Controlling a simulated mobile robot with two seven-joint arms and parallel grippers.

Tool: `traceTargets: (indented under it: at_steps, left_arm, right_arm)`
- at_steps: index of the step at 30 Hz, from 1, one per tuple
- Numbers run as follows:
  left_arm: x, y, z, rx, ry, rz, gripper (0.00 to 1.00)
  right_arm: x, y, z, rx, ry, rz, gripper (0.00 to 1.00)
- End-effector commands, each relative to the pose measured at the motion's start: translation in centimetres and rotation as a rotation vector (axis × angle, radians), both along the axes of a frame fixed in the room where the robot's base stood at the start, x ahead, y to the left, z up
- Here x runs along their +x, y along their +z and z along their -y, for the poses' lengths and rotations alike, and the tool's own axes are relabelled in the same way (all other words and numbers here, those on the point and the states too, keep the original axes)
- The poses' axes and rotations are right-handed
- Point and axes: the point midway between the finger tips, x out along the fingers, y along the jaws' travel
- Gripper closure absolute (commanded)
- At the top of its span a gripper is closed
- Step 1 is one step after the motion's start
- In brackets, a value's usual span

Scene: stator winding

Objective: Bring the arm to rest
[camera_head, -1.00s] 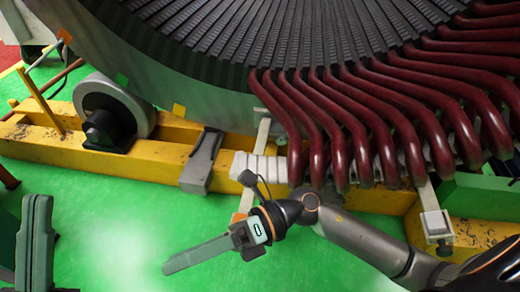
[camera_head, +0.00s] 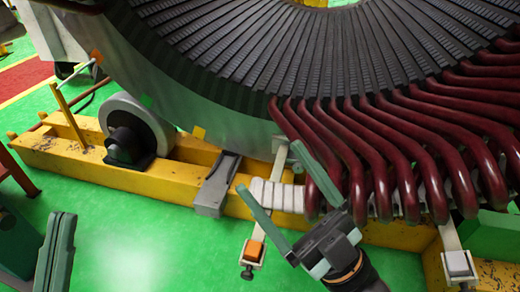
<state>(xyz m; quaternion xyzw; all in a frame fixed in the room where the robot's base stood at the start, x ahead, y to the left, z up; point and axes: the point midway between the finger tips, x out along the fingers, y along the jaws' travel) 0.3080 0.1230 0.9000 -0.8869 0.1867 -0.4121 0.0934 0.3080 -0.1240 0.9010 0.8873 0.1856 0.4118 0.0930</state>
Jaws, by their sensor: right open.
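My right gripper (camera_head: 270,168) is open and empty, its two grey-green fingers spread and pointing up toward the stator (camera_head: 250,65). Its arm comes in from the bottom, right of centre. One finger overlaps the lower ends of the dark red coils (camera_head: 355,165) in the picture; I cannot tell whether it touches them. The other finger overlaps the white blocks beside the coils. My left gripper (camera_head: 57,222) is at the lower left over the green floor, its fingers seen nearly edge-on and close together. I see nothing in it.
A yellow beam (camera_head: 75,168) runs below the stator with a grey roller (camera_head: 135,120) and a grey bracket (camera_head: 217,185). A strap end with an orange block (camera_head: 254,250) hangs near my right gripper. Another clamp (camera_head: 458,265) is at right. Green floor (camera_head: 130,245) is clear between the grippers.

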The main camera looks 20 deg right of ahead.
Motion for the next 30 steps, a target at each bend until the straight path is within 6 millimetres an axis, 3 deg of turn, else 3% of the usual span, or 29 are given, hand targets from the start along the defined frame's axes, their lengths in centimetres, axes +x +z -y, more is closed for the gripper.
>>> traceTargets:
  at_steps: [5, 11, 15, 19, 25, 30]
  left_arm:
    - [0.3, 0.0, 0.0, 0.008, 0.005, -0.021, 1.00]
    - [3.4, 0.0, -0.6, 0.014, 0.048, -0.208, 1.00]
    - [5.9, -1.9, -1.3, 0.024, 0.096, -0.432, 1.00]
    - [7.1, -4.4, -2.0, 0.033, 0.136, -0.640, 1.00]
    - [6.6, -8.7, -3.1, 0.048, 0.192, -0.963, 1.00]
    - [3.9, -12.1, -3.9, 0.062, 0.230, -1.236, 1.00]
  right_arm:
    - [0.3, 0.2, 0.0, -0.003, -0.003, -0.015, 0.08]
    - [3.4, 0.0, 0.5, -0.012, -0.046, -0.206, 0.08]
    - [5.9, -1.9, 1.2, -0.023, -0.095, -0.430, 0.08]
    - [7.1, -4.4, 1.9, -0.032, -0.134, -0.638, 0.08]
    - [6.6, -8.7, 3.0, -0.048, -0.189, -0.962, 0.08]
    - [3.9, -12.1, 3.8, -0.061, -0.228, -1.236, 0.08]
